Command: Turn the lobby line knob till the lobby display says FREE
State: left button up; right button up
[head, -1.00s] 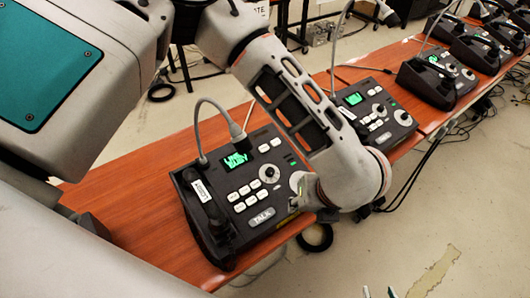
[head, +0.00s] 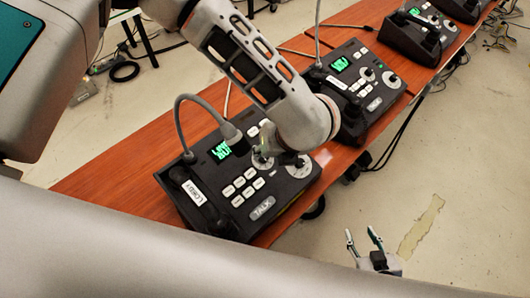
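The lobby phone (head: 285,192) is a dark desk unit with a handset labelled LOBBY (head: 193,190) on its left. Its green display (head: 220,151) is partly covered by the gooseneck microphone; the visible letters look like LINE and the start of BUSY. A round knob with a pale ring (head: 262,162) sits right of the display, and a second pale dial (head: 298,167) is beside it. My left arm reaches across from the upper left. My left gripper (head: 271,143) is a dark shape at the knob, mostly hidden by the wrist; contact is unclear. My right gripper (head: 363,240) is open and empty over the floor.
A second phone (head: 352,85) with a lit green display stands close behind the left wrist. More phones (head: 418,38) continue along the orange wooden table (head: 110,180).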

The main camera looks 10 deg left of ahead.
pick_arm(q)
jog(key=shift+x, duration=2)
grip_shut()
jog(key=shift+m, duration=0.3)
jog(key=m, duration=0.4)
jog(key=shift+a+h, duration=0.1)
jog(key=shift+h, duration=0.3)
jog(key=shift+m+h, duration=0.3)
jog(key=shift+m, duration=1.4)
